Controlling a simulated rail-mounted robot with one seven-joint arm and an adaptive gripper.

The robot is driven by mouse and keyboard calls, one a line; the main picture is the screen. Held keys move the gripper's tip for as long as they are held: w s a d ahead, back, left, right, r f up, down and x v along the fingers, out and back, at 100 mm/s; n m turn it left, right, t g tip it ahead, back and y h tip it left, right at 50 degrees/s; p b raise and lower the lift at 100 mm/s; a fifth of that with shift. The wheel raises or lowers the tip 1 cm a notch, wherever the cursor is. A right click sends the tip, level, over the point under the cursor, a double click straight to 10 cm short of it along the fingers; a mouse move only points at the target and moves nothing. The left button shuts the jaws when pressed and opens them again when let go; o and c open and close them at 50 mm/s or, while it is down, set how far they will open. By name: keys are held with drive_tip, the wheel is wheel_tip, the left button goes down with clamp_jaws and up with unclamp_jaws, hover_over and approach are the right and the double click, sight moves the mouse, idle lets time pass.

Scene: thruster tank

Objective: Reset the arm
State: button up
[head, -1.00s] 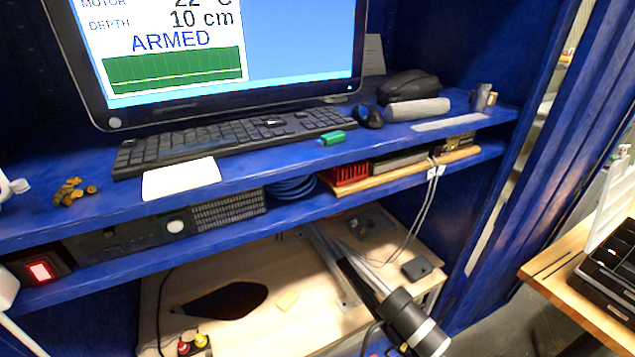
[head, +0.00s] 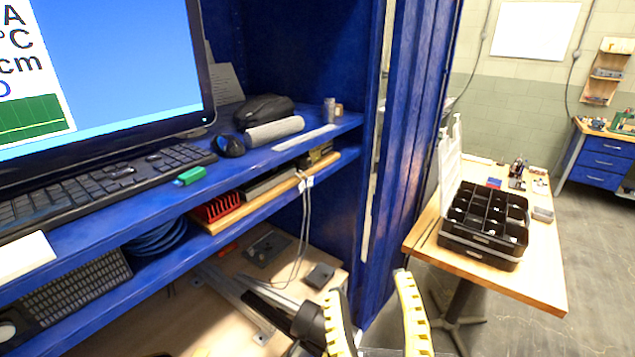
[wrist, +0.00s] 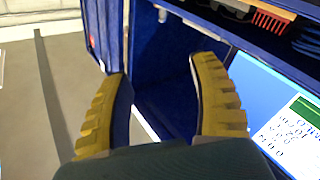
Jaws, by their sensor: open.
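My gripper (head: 376,312) shows at the bottom of the head view, its two yellow ridged fingers spread apart with nothing between them. It is in front of the lower right part of the blue cabinet. In the wrist view, the same open fingers (wrist: 165,105) frame a dark blue cabinet interior and a strip of grey floor. The gripper is apart from the shelves and the wooden table. The rest of my arm is mostly out of the head view.
The blue cabinet shelf (head: 290,152) holds a monitor (head: 130,60), a keyboard (head: 110,178), a mouse (head: 228,146) and a green stick (head: 190,176). At right, a wooden table (head: 540,262) carries a black compartment box (head: 484,225). Open floor (head: 590,280) lies beyond it.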

drive_tip(key=s+d+r+m+t+h+p, duration=0.1)
drive_tip(key=s+r+m+t+p, duration=0.15)
drive_tip(key=r+p, duration=1.2)
drive_tip(key=s+r+m+t+p, duration=0.1)
drive_tip(key=s+r+m+p, duration=0.15)
drive_tip(key=r+p, duration=1.25)
wheel_tip(320, 180, down, 61)
drive_tip(key=b, duration=6.7)
drive_tip(key=shift+w+r, duration=0.2)
drive_tip(key=shift+w, duration=0.2)
drive_tip(key=shift+g, duration=0.25)
